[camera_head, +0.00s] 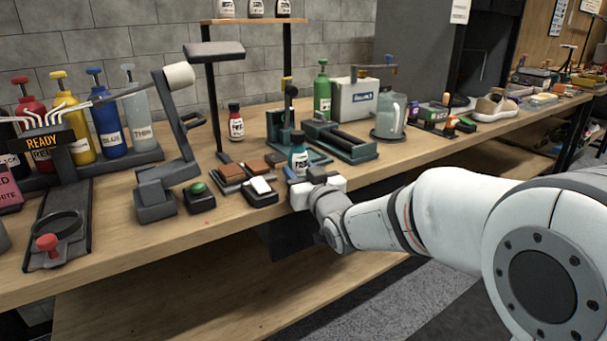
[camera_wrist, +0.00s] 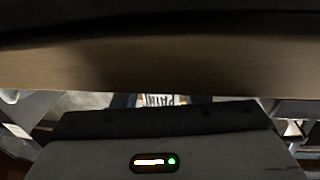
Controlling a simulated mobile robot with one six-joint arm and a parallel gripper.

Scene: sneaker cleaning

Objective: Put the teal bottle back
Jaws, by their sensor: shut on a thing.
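The teal bottle (camera_head: 298,162) has a dark cap and a white label, and it stands upright near the front edge of the workbench in the head view. My gripper (camera_head: 312,184) is at the bottle from the front right, shut on its lower part, which the white fingers partly hide. In the wrist view, a small lettered patch (camera_wrist: 158,100) shows between dark parts; the rest of the bottle is hidden there. I cannot tell whether the bottle's base touches the bench.
A black tray with a white block (camera_head: 260,190) and a green-button box (camera_head: 199,196) lie left of my gripper. The front bench strip (camera_head: 225,222) is clear.

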